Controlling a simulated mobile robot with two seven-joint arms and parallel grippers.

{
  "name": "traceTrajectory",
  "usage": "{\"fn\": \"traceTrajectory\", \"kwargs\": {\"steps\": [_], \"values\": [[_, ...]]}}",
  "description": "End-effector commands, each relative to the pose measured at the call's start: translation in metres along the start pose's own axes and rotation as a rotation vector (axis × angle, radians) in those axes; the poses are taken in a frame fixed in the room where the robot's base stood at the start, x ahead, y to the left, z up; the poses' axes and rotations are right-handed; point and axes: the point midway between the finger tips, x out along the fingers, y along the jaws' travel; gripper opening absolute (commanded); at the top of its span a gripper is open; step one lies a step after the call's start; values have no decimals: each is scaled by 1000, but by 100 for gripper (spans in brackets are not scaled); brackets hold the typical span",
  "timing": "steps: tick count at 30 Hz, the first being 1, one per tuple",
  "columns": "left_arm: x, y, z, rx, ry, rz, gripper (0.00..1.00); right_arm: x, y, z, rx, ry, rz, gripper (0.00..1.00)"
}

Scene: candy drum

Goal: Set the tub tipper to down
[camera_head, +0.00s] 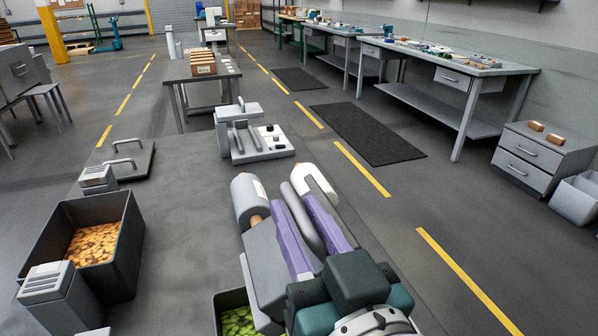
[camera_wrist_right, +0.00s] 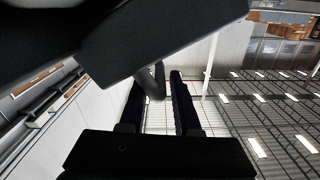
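My right gripper (camera_head: 312,205) reaches in from the bottom of the head view, with two long purple fingers held apart. A grey bar (camera_head: 303,222) lies between the fingers. In the right wrist view the dark fingers (camera_wrist_right: 158,85) stand apart on either side of a curved grey bar (camera_wrist_right: 153,82); I cannot tell whether they touch it. Beside the gripper are grey-white cylinders (camera_head: 246,198) and a grey housing (camera_head: 262,270), which look like the tub tipper; the gripper hides much of it. Its up or down setting is unclear. My left gripper is not in view.
A dark tub of orange pieces (camera_head: 40,240) stands at the left, and a tub of green pieces (camera_head: 218,318) is partly hidden below the housing. A control unit (camera_head: 262,148) with dark knobs sits at the bench's far end. A flat plate with handles (camera_head: 125,164) lies left.

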Motion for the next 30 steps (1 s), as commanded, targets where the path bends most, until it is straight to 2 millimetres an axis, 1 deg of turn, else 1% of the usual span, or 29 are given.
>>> {"fn": "traceTrajectory", "kwargs": {"steps": [1, 6, 8, 30], "values": [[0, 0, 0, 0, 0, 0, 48, 0, 0, 0, 0, 0, 0, 25], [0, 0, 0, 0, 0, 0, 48, 0, 0, 0, 0, 0, 0, 6], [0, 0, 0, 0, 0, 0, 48, 0, 0, 0, 0, 0, 0, 0], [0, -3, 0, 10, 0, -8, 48, 0, 0, 0, -1, 0, 0, 0]]}}
